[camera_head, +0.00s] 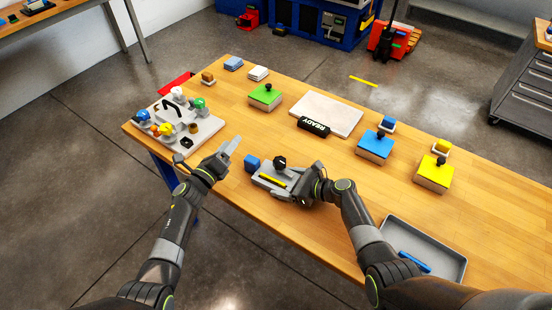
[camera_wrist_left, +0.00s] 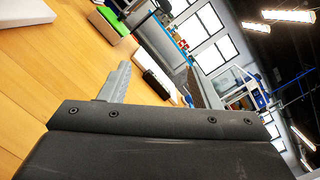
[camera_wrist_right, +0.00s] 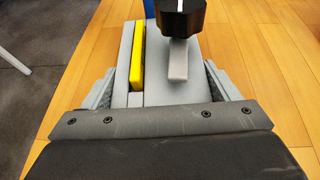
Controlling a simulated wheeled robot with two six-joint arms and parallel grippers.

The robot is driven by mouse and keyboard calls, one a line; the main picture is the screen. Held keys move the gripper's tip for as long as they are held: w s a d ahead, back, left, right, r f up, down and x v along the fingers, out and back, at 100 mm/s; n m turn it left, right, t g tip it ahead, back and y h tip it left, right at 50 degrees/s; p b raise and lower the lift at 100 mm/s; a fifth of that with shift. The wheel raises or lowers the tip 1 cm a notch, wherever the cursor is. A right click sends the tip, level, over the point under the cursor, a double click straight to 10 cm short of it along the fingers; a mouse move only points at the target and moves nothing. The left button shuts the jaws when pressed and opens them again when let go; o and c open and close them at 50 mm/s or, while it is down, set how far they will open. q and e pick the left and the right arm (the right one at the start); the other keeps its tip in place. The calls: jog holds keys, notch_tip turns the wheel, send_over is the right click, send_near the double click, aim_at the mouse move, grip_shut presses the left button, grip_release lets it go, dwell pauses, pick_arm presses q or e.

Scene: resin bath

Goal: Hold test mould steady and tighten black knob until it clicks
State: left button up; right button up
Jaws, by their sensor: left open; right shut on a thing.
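The test mould (camera_head: 266,183) is a grey block with a yellow strip along it, lying on the wooden table. The black knob (camera_head: 280,161) stands at its far side; in the right wrist view the knob (camera_wrist_right: 180,14) has a white line on it. My right gripper (camera_head: 297,188) is shut on the mould, with a finger on either side of the grey body (camera_wrist_right: 158,98). My left gripper (camera_head: 231,150) is open and empty, above the table to the left of the mould and apart from the knob. One left finger (camera_wrist_left: 117,82) shows in the left wrist view.
A white board (camera_head: 205,131) with coloured knobs is further left. A black READY block (camera_head: 313,127), green, blue and yellow blocks stand beyond. A grey tray (camera_head: 447,262) is at the right. Bare table lies between.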

pick_arm(q)
jog(key=w+a+r+n+t+y, duration=0.1)
jog(key=w+a+r+n+y, duration=0.25)
jog(key=n, duration=0.65)
jog(key=m+g+y, duration=0.1)
jog(key=m+g, duration=1.6)
jog(key=m, duration=1.3)
send_near(279, 161)
jog(key=x, duration=0.8)
jog(key=shift+d+f, duration=0.2)
jog(key=shift+f, duration=0.05)
